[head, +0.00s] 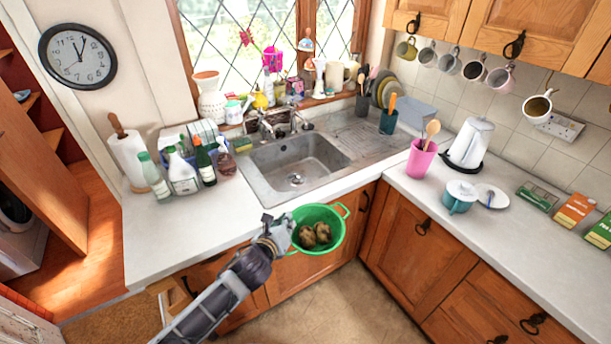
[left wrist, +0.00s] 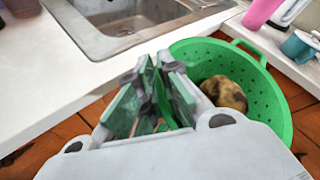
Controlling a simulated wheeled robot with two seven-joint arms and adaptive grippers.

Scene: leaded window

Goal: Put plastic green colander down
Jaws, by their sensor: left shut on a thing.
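The green plastic colander (head: 330,219) hangs in the air in front of the counter's front edge, below the sink, with brown potatoes (head: 316,235) in it. My left gripper (head: 283,230) is shut on the colander's left side, at its rim or handle. In the left wrist view the fingers (left wrist: 152,98) close on the green edge, and the colander (left wrist: 272,80) opens to the right with a potato (left wrist: 224,93) showing inside. The colander looks roughly level. My right gripper is in neither view.
The steel sink (head: 255,165) is empty, with a drainboard to its right. White worktop (head: 230,215) is clear left of and in front of the sink. Bottles (head: 183,175) stand at the back left. A pink utensil pot (head: 421,158), kettle (head: 468,143) and teal pot (head: 459,200) stand right.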

